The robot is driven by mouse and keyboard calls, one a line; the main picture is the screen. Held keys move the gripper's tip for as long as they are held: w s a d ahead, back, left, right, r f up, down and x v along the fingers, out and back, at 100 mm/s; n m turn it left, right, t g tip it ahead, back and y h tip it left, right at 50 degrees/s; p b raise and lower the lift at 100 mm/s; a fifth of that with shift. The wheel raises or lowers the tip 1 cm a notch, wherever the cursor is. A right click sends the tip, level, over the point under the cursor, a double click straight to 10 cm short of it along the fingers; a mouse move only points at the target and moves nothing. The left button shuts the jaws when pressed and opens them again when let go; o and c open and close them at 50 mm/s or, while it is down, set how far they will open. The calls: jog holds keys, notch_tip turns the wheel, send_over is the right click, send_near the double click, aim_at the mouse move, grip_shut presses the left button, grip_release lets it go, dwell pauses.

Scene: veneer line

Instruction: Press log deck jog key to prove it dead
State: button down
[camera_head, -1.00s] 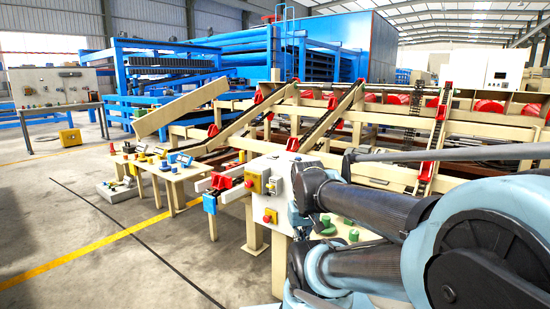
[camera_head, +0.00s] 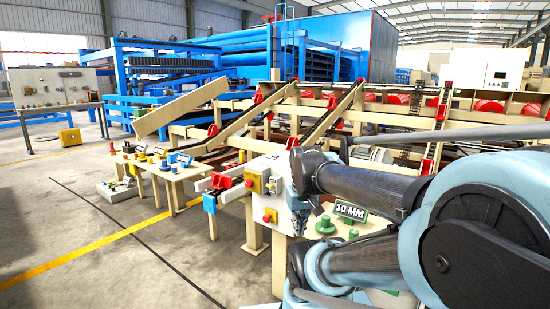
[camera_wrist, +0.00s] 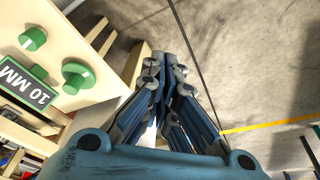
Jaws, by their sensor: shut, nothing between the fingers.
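A cream control panel (camera_head: 279,179) stands at the front corner of the log deck (camera_head: 400,170). It carries a yellow box (camera_head: 253,182) and small buttons. A second yellow box with a red button (camera_head: 270,216) sits lower down. I cannot tell which control is the jog key. My gripper (camera_head: 298,233) points down at the right of the panel, its fingers shut and empty. Whether it touches the panel cannot be told from the head view. In the wrist view the closed fingertips (camera_wrist: 163,60) appear over the floor beside a cream table edge, and no key shows.
A cream table with green knobs (camera_head: 324,225) and a green "10 MM" sign (camera_head: 350,211) lies just right of my gripper. A side table (camera_head: 170,172) with coloured parts stands to the left. The grey floor (camera_head: 100,240) at front left is mostly open.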

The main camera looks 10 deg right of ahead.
jog(key=w+r+n+t, duration=0.2)
jog(key=w+r, duration=0.6)
jog(key=w, duration=0.4)
notch_tip(320, 180, up, 13)
jog(key=n+t, duration=0.4)
jog(key=n, duration=0.1)
send_over(275, 155)
jog(key=w, duration=0.1)
jog(key=shift+w+a+r+h, duration=0.15)
jog(key=shift+a+h, duration=0.15)
jog(key=shift+f, duration=4.45)
jog(key=shift+f, duration=0.7)
jog(key=shift+r, duration=0.8)
